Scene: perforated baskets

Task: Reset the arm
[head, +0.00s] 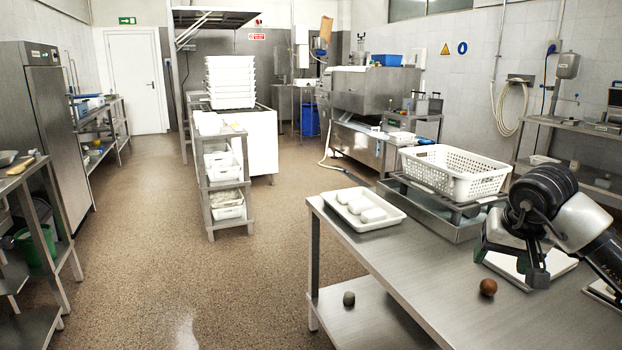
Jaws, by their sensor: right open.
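My right arm comes in from the right edge, above the steel table (440,290). Its gripper (509,264) is open, with the fingers pointing down over a white flat item on the table. No object shows between the fingers. A small brown round object (488,287) lies on the table just in front of the gripper, apart from it. My left gripper is not in view.
A white perforated basket (455,184) stands on a metal stand behind the gripper. Left of it is a white tray (358,224) holding several pale items. A grey lump (348,298) sits on the lower shelf. The table's front middle is clear; open floor (200,270) lies left.

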